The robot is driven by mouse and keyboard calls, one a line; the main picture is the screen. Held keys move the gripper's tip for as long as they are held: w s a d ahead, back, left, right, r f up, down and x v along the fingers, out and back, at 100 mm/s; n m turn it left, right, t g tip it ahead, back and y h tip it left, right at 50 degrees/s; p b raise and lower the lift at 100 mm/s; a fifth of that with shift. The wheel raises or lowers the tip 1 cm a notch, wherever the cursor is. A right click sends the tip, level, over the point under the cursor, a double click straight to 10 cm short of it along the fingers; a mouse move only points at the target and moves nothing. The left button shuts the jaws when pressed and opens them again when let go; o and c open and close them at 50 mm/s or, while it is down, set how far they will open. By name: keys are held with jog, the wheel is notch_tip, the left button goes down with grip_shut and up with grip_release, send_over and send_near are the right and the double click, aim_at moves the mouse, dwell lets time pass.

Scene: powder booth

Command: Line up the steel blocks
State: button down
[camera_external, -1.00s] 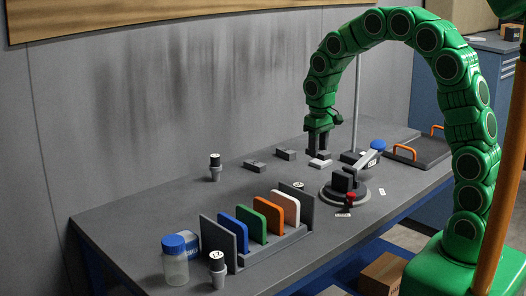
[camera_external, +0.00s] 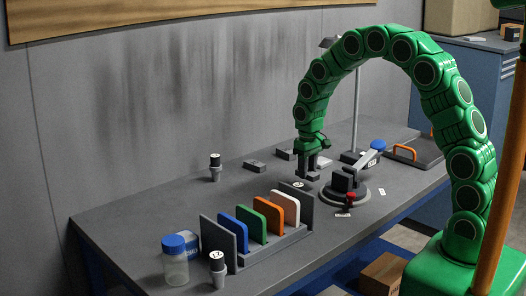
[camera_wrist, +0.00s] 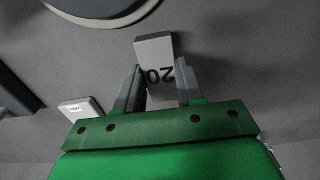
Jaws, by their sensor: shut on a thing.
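My gripper (camera_external: 309,172) hangs low over the bench, just left of the round-based fixture. In the wrist view its two fingers (camera_wrist: 158,90) are shut on a pale steel block (camera_wrist: 154,47) marked with dark characters that look like "20". A second, pale labelled block (camera_wrist: 82,109) lies apart to the left in the wrist view. In the external view one dark block (camera_external: 255,166) lies toward the back wall. Another block (camera_external: 285,154) lies to its right, close behind the gripper. A light block (camera_external: 323,162) shows just right of the fingers. The held block is hard to make out there.
A fixture with a round base (camera_external: 360,194) stands close right of the gripper. A rack (camera_external: 306,213) of coloured plates stands in front. Small black cylinders (camera_external: 215,172), a blue-lidded jar (camera_external: 175,265) and a tray with orange handles (camera_external: 425,152) stand around.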

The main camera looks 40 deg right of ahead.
jog(key=shift+w+f, duration=0.1)
jog(key=shift+f, duration=0.05)
jog(key=shift+w+a, duration=0.1)
jog(key=w+a+m, duration=0.1)
jog(key=w+a, duration=0.2)
jog(key=w+a+r+m, duration=0.1)
jog(key=w+a+m, duration=0.1)
jog(key=w+a, duration=0.1)
jog(key=w+a+m, duration=0.1)
jog(key=w+a, duration=0.2)
jog(key=a, duration=0.2)
jog(key=shift+w+r, duration=0.3)
jog(key=shift+r, duration=0.05)
jog(key=w+a+m, duration=0.1)
jog(key=a, duration=0.3)
jog(key=w+a+r+m, duration=0.1)
jog(key=w+a+m, duration=0.1)
jog(key=a, duration=0.2)
jog(key=w+a+m, duration=0.1)
jog(key=w+a, duration=0.1)
jog(key=a, duration=0.3)
jog(key=shift+a+r+m, duration=0.1)
jog(key=shift+r+m, duration=0.1)
jog(key=shift+m, duration=0.2)
jog(key=a+r+m, duration=0.1)
jog(key=a+m, duration=0.4)
jog(key=a, duration=0.9)
jog(key=m, duration=0.4)
send_near(164, 231)
jog(key=shift+f, duration=2.75)
